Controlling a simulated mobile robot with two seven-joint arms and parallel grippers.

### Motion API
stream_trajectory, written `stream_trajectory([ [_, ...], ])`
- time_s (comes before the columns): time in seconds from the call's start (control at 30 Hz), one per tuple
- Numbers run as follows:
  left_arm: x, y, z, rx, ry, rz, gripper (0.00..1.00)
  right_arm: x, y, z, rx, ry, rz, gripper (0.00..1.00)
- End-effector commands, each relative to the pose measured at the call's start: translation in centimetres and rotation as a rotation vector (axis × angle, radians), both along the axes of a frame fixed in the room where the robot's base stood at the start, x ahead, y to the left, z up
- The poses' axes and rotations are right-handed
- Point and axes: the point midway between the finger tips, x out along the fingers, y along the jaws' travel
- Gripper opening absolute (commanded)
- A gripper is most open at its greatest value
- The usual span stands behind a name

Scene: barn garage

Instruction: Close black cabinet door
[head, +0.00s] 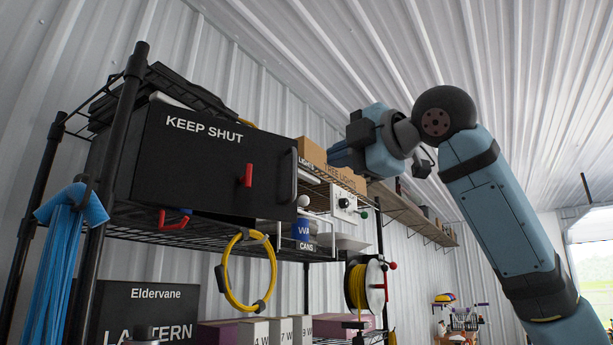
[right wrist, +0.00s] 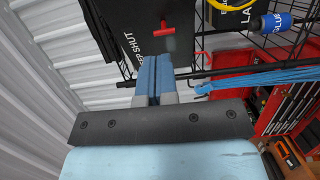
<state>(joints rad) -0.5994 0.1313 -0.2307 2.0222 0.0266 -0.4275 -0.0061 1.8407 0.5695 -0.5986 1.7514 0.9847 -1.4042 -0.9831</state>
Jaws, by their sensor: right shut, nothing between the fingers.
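The black cabinet (head: 200,180) sits on a wire shelf at the left of the head view. Its black door carries white "KEEP SHUT" lettering, a small red latch (head: 247,175) and a dark bar handle (head: 294,174) at its right edge. I cannot tell whether the door stands slightly ajar. My right gripper (head: 335,151) is shut and empty, right of the cabinet and apart from the handle in the picture. In the right wrist view my shut blue fingers (right wrist: 153,68) point toward the black door (right wrist: 135,25), below its red latch (right wrist: 167,26). My left gripper is not in view.
Cardboard boxes (head: 312,150) and a white device (head: 343,203) stand right of the cabinet. A yellow cable coil (head: 250,270) hangs below. Blue straps (head: 70,235) hang at the left post. A red tool chest (right wrist: 285,90) shows in the right wrist view.

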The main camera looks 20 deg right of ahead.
Motion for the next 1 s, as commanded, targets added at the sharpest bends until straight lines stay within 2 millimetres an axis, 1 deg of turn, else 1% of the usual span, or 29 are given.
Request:
stream_trajectory([
  [0.03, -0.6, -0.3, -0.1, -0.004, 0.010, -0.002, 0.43, 0.7, 0.3, 0.0, 0.000, 0.003, 0.001, 0.00],
  [0.17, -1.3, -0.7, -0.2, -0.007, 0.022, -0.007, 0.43, 2.8, 1.4, 0.0, 0.001, 0.006, 0.002, 0.00],
  [0.3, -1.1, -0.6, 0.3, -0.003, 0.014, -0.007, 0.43, 5.6, 2.7, 0.0, 0.000, 0.007, 0.001, 0.00],
  [0.47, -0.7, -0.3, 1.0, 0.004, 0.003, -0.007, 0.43, 8.6, 4.1, 0.0, 0.002, 0.006, 0.001, 0.00],
  [0.6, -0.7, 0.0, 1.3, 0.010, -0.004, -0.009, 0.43, 10.7, 3.2, -0.1, 0.002, 0.004, -0.002, 0.00],
  [0.7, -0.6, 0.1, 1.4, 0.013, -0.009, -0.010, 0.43, 11.6, 2.9, -0.1, 0.001, 0.004, -0.001, 0.00],
  [0.8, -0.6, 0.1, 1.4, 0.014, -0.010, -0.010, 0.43, 12.1, 2.7, -0.2, 0.002, 0.003, 0.000, 0.00],
  [1.0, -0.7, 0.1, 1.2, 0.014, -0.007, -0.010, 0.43, 12.3, 2.6, -0.2, 0.001, 0.002, 0.000, 0.00],
])
